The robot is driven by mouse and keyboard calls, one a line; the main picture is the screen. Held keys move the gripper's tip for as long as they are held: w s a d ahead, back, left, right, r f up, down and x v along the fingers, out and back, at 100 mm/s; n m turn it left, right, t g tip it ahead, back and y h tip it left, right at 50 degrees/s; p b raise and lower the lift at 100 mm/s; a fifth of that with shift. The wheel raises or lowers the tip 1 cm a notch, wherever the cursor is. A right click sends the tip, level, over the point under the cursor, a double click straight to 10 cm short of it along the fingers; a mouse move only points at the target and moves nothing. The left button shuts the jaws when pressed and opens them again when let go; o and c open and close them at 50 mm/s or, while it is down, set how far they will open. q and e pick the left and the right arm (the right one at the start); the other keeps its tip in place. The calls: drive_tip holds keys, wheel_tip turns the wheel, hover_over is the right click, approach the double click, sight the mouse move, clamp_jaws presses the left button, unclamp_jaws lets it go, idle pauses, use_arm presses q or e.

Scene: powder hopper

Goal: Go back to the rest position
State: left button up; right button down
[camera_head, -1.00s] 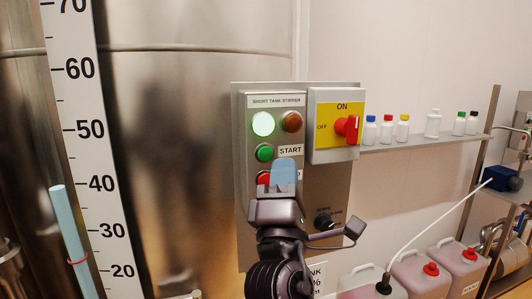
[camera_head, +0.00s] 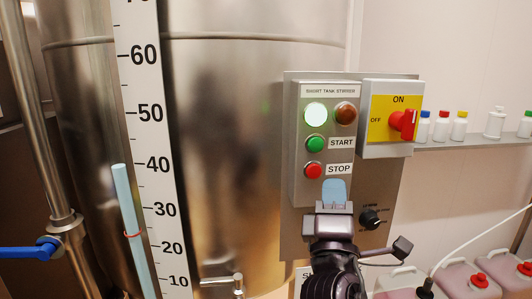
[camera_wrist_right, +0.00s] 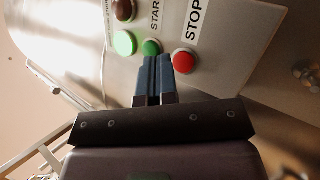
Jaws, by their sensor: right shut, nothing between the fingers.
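My right gripper (camera_head: 334,192) is in front of the control panel, just below the red STOP button (camera_head: 313,171). Its blue fingers are together with nothing between them. In the right wrist view the shut fingertips (camera_wrist_right: 157,62) point at the panel, near the green START button (camera_wrist_right: 151,48) and the red STOP button (camera_wrist_right: 184,60). The gap to the panel is hard to judge. The white-green lamp (camera_head: 316,114) is lit; the amber lamp (camera_head: 346,113) beside it is dark. The red rotary switch (camera_head: 403,124) sits on its yellow plate. My left gripper is out of view.
A large steel tank (camera_head: 230,150) with a number scale (camera_head: 150,120) fills the left. A blue-handled valve (camera_head: 30,249) is at lower left. Small bottles stand on a shelf (camera_head: 470,139) at right, with red-capped canisters (camera_head: 459,284) below.

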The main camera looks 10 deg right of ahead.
drive_tip(key=s+d+f+m+g+y, duration=0.1)
drive_tip(key=d+f+m+g+y, duration=0.2)
drive_tip(key=f, duration=1)
drive_tip(key=d+f+m+g+y, duration=0.2)
drive_tip(key=f+g, duration=0.1)
drive_tip(key=f, duration=1)
drive_tip(key=s+d+f+m+g, duration=0.2)
drive_tip(key=s+f+m, duration=0.1)
drive_tip(key=s+f, duration=0.2)
drive_tip(key=s+d+f+m+g+y, duration=0.1)
drive_tip(key=s+f+m, duration=0.3)
drive_tip(key=f, duration=0.5)
drive_tip(key=s+d+f+m+g, duration=0.2)
drive_tip(key=s+d+f+m, duration=0.1)
drive_tip(key=s+f, duration=0.4)
drive_tip(key=shift+s+d+f+m+g+y, duration=0.2)
drive_tip(key=shift+s+d+m+g+y, duration=0.15)
drive_tip(key=shift+s+d, duration=0.2)
